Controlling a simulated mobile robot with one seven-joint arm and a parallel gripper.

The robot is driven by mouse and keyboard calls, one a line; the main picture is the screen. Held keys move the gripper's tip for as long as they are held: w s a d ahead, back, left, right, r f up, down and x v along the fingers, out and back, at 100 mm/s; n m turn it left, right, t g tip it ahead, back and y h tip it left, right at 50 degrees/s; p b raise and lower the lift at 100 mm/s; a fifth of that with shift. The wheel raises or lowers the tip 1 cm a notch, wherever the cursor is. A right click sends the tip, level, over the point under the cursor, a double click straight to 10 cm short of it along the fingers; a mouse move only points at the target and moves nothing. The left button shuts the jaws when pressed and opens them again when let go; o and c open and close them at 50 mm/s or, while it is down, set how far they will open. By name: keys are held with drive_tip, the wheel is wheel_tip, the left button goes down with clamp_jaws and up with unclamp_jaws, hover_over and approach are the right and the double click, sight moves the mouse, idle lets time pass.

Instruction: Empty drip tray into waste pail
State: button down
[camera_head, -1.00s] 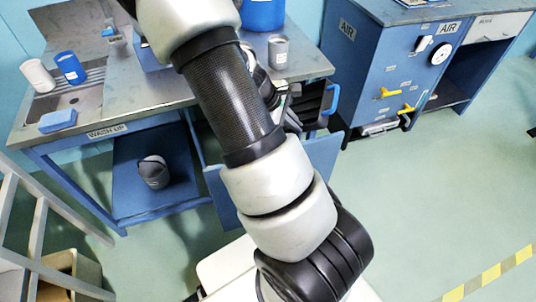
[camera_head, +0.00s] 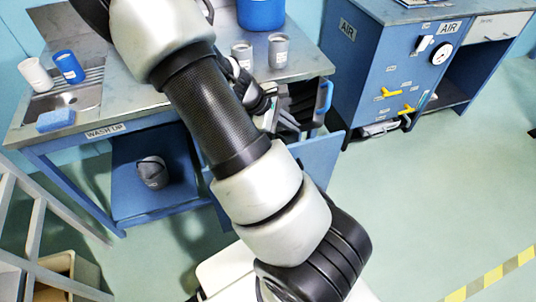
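I cannot single out the drip tray with certainty. A pale, flat object (camera_head: 378,128) lies low at the foot of the blue AIR cabinet, too small to identify. No waste pail is clearly marked. A blue bucket-like container (camera_head: 260,12) stands at the back of the wash-up bench, and a dark grey rounded vessel (camera_head: 152,172) stands on its lower shelf. Dark parts that look like my gripper (camera_head: 262,104) show at the bench's front edge, near an open blue door (camera_head: 318,158). My arm hides most of them, so fingers and any held thing are unclear.
The wash-up bench (camera_head: 105,131) holds a sink, a white cup (camera_head: 36,75), a blue cup (camera_head: 69,67), a blue sponge (camera_head: 56,120) and two grey cans (camera_head: 278,50). The AIR cabinet (camera_head: 368,60) has yellow handles. A grey ladder-like frame (camera_head: 35,225) stands left. Floor at right is clear.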

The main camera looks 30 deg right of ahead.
sight(284, 132)
drive_tip(key=shift+w+a+f+g+h+b, duration=0.2)
drive_tip(key=shift+a+f+g+h+b, duration=0.15)
drive_tip(key=shift+h+b, duration=0.2)
drive_tip(key=shift+w+a+f+b, duration=0.1)
drive_tip(key=shift+f+b, duration=0.15)
drive_tip(key=shift+b, duration=0.05)
drive_tip(key=shift+w+a+f+h+b, duration=0.15)
drive_tip(key=shift+a+f+h+b, duration=0.15)
drive_tip(key=shift+f+b, duration=0.2)
drive_tip(key=shift+w+a+f+h+b, duration=0.15)
drive_tip(key=shift+f+h+b, duration=0.15)
drive_tip(key=shift+b, duration=0.3)
